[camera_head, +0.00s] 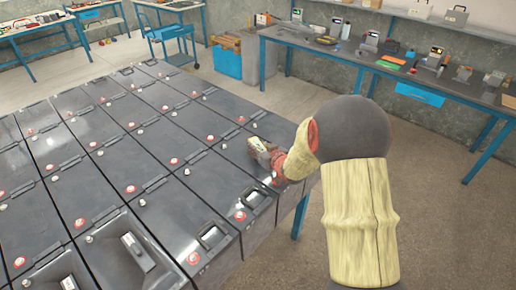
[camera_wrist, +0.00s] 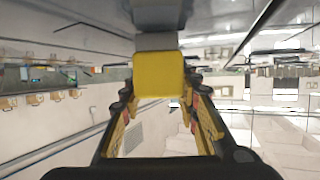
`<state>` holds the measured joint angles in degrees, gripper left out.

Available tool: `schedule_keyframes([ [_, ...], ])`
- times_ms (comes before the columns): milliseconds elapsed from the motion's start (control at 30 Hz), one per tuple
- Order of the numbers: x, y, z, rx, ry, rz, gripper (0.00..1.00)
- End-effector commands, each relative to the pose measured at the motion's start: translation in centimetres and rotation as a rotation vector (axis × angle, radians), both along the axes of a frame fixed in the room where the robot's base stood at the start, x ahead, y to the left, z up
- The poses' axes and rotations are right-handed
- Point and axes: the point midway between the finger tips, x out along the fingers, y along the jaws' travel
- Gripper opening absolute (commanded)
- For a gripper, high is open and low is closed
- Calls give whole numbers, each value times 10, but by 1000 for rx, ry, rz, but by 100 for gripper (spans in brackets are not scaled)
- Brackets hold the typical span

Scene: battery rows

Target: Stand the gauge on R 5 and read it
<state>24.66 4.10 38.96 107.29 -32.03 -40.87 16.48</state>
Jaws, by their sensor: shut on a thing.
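My gripper (camera_head: 267,161) is shut on a yellow and grey block, the gauge (camera_head: 257,145), above the right part of the battery rows (camera_head: 150,124). In the wrist view the gauge (camera_wrist: 160,76) sits between the two fingertips of my gripper (camera_wrist: 160,100), its yellow face toward the camera. Its reading does not show. The batteries are dark grey boxes with red and pale terminals, side by side. No R 5 label is readable, and my arm hides part of the right edge. I cannot tell whether the gauge touches a battery.
A blue-legged bench (camera_head: 340,52) with several tools and devices runs along the back right wall. A blue trolley (camera_head: 172,33) and a blue box (camera_head: 228,60) stand behind the batteries. The floor (camera_head: 450,225) at right is clear.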

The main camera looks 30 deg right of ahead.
Motion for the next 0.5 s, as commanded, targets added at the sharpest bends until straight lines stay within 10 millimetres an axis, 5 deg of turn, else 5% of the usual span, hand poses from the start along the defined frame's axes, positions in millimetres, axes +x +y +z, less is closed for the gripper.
schedule_keyframes([
  [133,0,0,-3,0,-1,0,0],
  [167,0,0,-4,0,1,0,32],
  [500,0,0,-3,0,1,0,50],
])
